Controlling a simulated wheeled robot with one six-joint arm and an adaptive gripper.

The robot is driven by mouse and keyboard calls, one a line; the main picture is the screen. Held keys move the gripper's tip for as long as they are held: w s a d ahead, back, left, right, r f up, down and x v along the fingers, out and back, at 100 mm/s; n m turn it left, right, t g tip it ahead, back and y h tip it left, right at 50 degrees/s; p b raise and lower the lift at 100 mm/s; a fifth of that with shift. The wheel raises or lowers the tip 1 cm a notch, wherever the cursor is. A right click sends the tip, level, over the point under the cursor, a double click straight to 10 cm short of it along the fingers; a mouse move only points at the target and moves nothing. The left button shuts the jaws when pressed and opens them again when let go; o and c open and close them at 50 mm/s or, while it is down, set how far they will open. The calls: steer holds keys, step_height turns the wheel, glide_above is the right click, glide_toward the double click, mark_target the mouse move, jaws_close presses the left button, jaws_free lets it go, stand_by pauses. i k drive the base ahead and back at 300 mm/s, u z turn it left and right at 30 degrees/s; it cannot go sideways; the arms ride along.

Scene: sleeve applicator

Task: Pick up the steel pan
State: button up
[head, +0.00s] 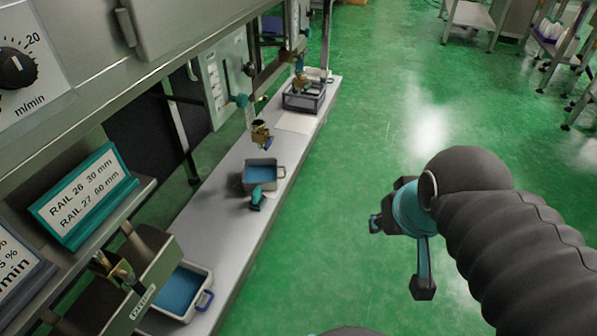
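Two grey pans with blue inside stand on the long pale bench; I cannot tell which is the steel pan. One pan (247,184) sits mid-bench below a brass fitting, with a teal-handled item at its front edge. The nearer pan (207,280) stands at lower left, has a dark blue handle on its right side, and is partly hidden by a grey box. My gripper (398,256) hangs over the green floor to the right of the bench. Its two fingers are spread wide, with nothing between them. It is apart from both pans.
A dark-framed crate (304,104) stands farther along the bench (222,205). The teal rail sign (84,196) and grey box (150,285) stand at left. Machine panels overhang the bench. Open green floor lies right of it; carts stand at far right.

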mark_target(262, 172)
steer(key=z, duration=1)
steer(key=i, duration=2)
steer(key=u, duration=3.75)
